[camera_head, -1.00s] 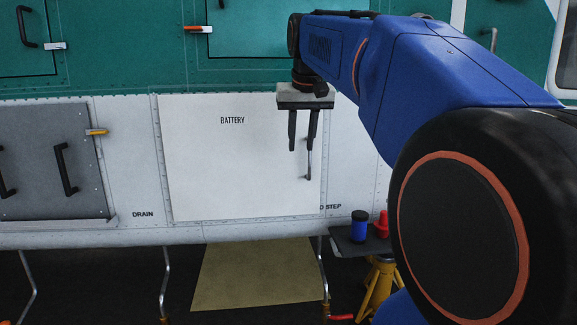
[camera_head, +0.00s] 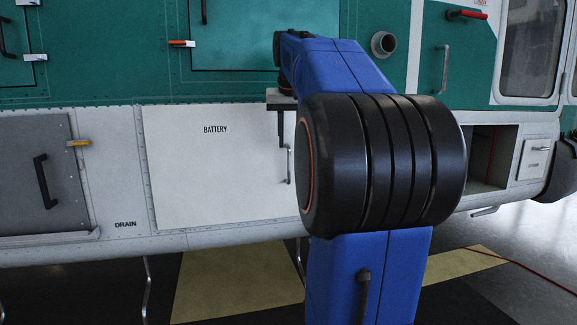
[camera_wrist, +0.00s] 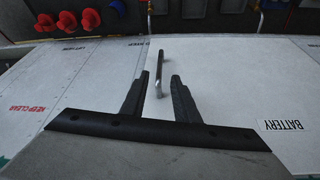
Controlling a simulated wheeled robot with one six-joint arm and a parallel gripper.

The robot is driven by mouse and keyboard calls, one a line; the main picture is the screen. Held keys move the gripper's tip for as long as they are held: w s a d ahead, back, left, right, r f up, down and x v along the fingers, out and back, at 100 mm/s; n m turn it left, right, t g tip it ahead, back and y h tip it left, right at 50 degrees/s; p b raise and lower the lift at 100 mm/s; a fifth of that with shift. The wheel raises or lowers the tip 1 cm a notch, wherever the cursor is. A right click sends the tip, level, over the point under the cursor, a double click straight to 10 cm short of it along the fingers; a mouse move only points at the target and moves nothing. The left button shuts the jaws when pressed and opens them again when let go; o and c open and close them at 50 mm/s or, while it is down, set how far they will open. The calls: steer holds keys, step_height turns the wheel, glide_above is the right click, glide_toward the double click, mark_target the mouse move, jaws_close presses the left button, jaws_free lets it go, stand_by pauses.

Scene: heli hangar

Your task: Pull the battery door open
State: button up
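The battery door (camera_head: 215,175) is a white panel lettered BATTERY, lying flush in the white lower hull. Its slim metal handle (camera_head: 289,165) stands upright near the door's right edge, partly beside my arm. My gripper (camera_head: 281,143) hangs in front of the door, pointing down, next to the handle's upper part. In the wrist view the two dark fingers of my gripper (camera_wrist: 160,76) are spread apart. The handle (camera_wrist: 160,66) shows in the gap between them, closer to neither by much. I cannot tell how deep it sits between them, and no contact shows.
A grey panel (camera_head: 40,175) with a dark handle is left of the door. An open bay (camera_head: 490,155) lies to the right. Red knobs (camera_wrist: 90,18) show at the top of the wrist view. A yellow floor marking (camera_head: 240,280) lies below the hull.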

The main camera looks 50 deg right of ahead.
mark_target(289, 161)
steer(key=x, duration=1)
jaws_close()
